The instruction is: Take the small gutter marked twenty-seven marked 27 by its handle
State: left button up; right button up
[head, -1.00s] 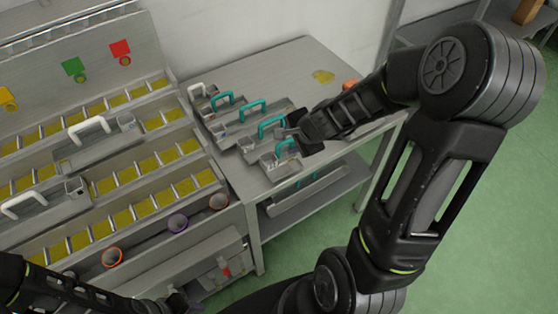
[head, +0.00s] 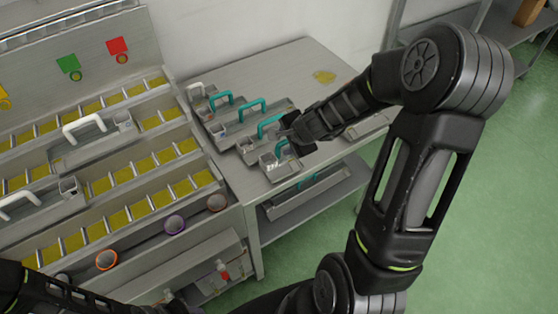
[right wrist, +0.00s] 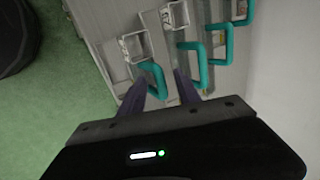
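Several small grey gutters with arched handles lie side by side on the steel table (head: 305,68). The nearest gutter (head: 270,164) has a teal handle (head: 281,149); the one behind it (head: 246,146) has another teal handle (head: 268,126). My right gripper (head: 287,133) is over these two handles. In the right wrist view its fingers (right wrist: 163,88) are apart, with the nearest gutter's handle (right wrist: 158,74) close to the left finger and the neighbouring handle (right wrist: 202,66) by the right finger. The end marks are too small to read surely as 27. My left arm enters at lower left; its fingertips are unclear.
A stepped rack (head: 150,197) with yellow-lined channels stands at left, holding white-handled gutters (head: 84,126). Orange and purple rings (head: 175,225) line its front. A lower shelf (head: 335,181) holds another teal-handled gutter.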

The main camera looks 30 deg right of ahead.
jog(key=shift+c, duration=0.3)
grip_shut()
dwell(1.1)
